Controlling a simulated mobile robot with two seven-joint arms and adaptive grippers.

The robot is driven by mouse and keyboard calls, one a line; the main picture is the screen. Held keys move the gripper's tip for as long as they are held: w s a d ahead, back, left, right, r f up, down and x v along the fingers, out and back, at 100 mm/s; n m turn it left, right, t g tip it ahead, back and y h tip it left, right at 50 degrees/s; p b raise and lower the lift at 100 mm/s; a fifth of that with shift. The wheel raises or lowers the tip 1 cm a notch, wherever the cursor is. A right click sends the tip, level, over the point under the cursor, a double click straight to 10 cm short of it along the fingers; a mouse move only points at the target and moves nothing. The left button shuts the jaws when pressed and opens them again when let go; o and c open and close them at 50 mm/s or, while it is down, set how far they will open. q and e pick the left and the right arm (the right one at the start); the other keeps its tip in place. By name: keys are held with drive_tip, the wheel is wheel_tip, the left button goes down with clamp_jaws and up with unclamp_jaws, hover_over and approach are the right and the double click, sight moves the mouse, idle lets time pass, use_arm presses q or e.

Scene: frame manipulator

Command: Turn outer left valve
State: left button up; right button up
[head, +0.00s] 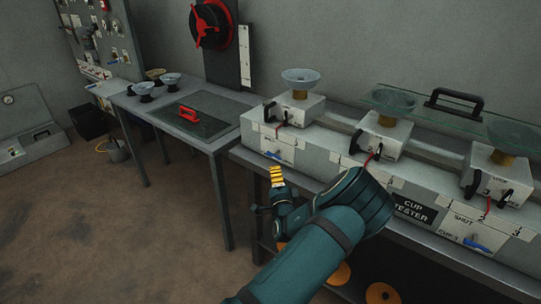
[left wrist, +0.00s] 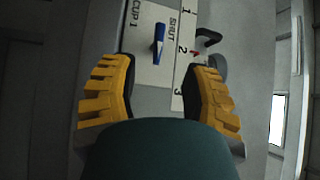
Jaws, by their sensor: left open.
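The outer left valve has a blue handle (head: 273,156) on the front of the leftmost grey housing. In the left wrist view the blue handle (left wrist: 159,42) lies lengthwise between and beyond my fingertips, near the labels "CUP 1" and "SHUT" and the numbers 1, 2 and 3. My left gripper (head: 277,172) is just below and in front of this valve. In the left wrist view my left gripper (left wrist: 163,66) has its yellow fingers spread on either side, with nothing between them. No contact with the handle shows. My right gripper is not in view.
A second blue handle (head: 478,246) is on the right housing, beside the "CUP TESTER" sign (head: 413,211). A black handle (head: 270,112) and a cup (head: 300,77) are above the left valve. A side table (head: 185,128) stands left.

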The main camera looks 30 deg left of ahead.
sight(271, 155)
use_arm(q)
drive_tip(key=b+x, duration=0.1)
drive_tip(key=x, duration=1)
drive_tip(key=shift+o, duration=0.2)
drive_tip(key=shift+s, duration=0.1)
clamp_jaws()
